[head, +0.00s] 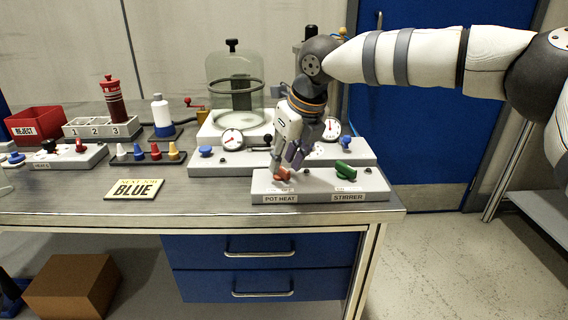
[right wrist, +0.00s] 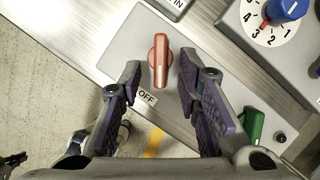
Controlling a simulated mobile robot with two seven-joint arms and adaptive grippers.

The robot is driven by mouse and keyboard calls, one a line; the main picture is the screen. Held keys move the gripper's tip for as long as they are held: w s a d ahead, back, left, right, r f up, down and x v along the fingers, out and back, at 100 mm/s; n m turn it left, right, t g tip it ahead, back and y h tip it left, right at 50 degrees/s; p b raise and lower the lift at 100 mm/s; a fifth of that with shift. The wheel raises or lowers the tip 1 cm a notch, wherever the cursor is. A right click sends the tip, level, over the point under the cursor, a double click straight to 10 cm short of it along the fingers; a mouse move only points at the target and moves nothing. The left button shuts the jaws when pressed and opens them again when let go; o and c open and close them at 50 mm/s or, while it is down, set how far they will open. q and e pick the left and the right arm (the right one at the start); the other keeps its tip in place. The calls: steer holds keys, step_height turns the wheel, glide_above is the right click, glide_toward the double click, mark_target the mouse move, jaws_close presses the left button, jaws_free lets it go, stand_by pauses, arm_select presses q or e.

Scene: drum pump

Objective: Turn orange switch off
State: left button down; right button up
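The orange switch (head: 281,173) is a knob on the grey panel labelled POT HEAT at the front right of the bench. In the right wrist view the orange switch (right wrist: 160,62) has a pale line along its length, and an OFF label (right wrist: 147,97) lies just below it. My right gripper (head: 284,165) points down over the switch. In the right wrist view the fingers of my right gripper (right wrist: 159,78) are open, one on each side of the knob, with a gap on both sides. My left gripper is not in view.
A green switch (head: 345,172), labelled STIRRER, sits right of the orange one on the same panel. Behind are gauges, a blue knob (head: 346,141) and a glass vessel (head: 235,85). A BLUE sign (head: 134,189) lies left. Bare bench lies between sign and panel.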

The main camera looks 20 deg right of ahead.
steer(key=v, duration=1)
steer(key=shift+r, duration=0.25)
